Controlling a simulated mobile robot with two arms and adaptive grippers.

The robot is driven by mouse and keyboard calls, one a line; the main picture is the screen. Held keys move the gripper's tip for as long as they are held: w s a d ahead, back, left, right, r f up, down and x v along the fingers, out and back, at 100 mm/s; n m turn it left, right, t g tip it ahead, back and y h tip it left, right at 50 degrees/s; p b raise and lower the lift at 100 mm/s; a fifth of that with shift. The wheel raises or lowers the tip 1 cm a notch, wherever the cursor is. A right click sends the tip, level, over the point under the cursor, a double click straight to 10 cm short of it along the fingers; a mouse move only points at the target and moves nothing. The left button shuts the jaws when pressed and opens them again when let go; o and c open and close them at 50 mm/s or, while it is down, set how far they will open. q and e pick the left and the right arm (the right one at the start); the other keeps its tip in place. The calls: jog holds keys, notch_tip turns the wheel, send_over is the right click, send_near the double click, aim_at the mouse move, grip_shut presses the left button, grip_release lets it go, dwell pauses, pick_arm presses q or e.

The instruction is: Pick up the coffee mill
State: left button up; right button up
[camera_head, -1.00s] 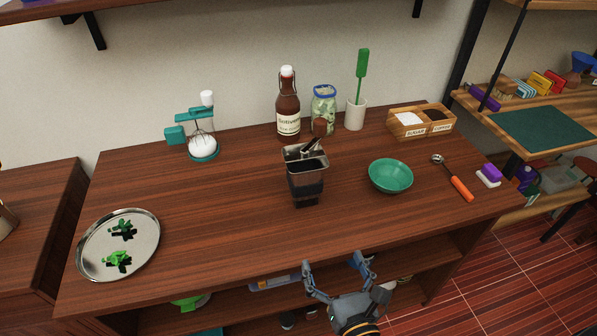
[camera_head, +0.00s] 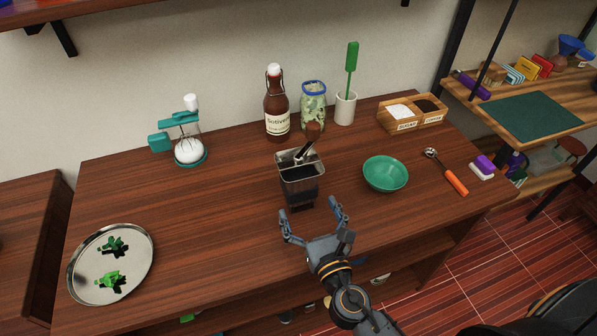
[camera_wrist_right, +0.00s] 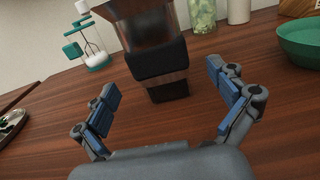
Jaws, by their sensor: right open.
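The coffee mill (camera_head: 301,182) stands upright near the middle of the wooden counter. It has a metal-rimmed open top, a dark body and a handle with a brown knob rising at the back. My right gripper (camera_head: 311,212) is open and empty, just in front of the mill. In the right wrist view the mill's lower part (camera_wrist_right: 155,62) stands ahead, between and beyond the open fingers (camera_wrist_right: 167,95); its top is cut off there. The fingers look apart from it. My left gripper is not in view.
A green bowl (camera_head: 385,175) is close right of the mill. Behind stand a brown bottle (camera_head: 277,108), a jar (camera_head: 313,104) and a white cup (camera_head: 345,108). A metal tray (camera_head: 140,262) lies at left. The counter between tray and mill is clear.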

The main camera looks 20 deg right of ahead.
jog(key=w, duration=0.4)
jog(key=w+p, duration=0.1)
jog(key=w, duration=0.1)
jog(key=shift+w+f, duration=0.3)
jog(key=shift+s, duration=0.1)
jog(key=c, duration=1.5)
